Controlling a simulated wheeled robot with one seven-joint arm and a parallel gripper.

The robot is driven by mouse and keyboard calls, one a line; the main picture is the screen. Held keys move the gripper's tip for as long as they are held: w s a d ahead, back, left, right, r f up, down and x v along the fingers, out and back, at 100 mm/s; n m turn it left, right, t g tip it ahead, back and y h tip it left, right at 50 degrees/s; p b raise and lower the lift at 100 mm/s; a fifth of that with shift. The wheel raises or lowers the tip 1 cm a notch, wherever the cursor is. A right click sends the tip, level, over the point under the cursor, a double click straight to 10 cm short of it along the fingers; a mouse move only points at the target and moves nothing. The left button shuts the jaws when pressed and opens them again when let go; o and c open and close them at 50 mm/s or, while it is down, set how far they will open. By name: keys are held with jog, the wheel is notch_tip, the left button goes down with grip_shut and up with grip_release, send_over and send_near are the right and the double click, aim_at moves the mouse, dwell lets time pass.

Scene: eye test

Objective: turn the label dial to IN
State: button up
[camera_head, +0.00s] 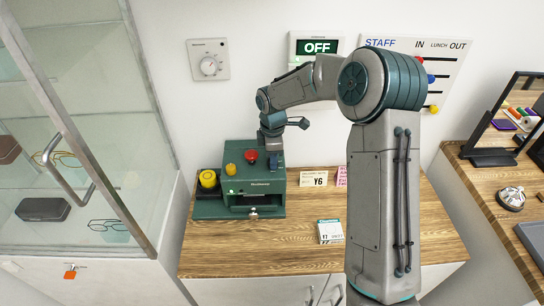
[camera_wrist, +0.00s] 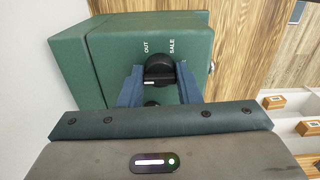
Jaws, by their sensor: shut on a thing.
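The green label machine (camera_head: 250,188) stands on the wooden counter in the head view. My gripper (camera_head: 276,160) reaches down to its right side there, and the dial is too small or hidden to make out. In the wrist view the machine's green face (camera_wrist: 110,60) carries a black dial (camera_wrist: 160,66). The words OUT and SALE are printed above the dial; no IN label can be read. The blue fingers of my gripper (camera_wrist: 160,82) are on either side of the dial, shut on it. I cannot tell which label the dial points to.
A yellow roll (camera_head: 208,179) sits at the machine's left, and a red button (camera_head: 251,155) and a yellow knob (camera_head: 231,169) are on its top. A Y6 card (camera_head: 313,179) and a small box (camera_head: 330,231) are to the right. A glass cabinet (camera_head: 75,130) stands at the left.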

dwell(0.3)
jog(key=o, duration=0.7)
jog(key=shift+r, duration=0.1)
notch_tip(320, 180, up, 14)
jog(key=shift+f+b, duration=0.15)
jog(key=shift+b, duration=0.7)
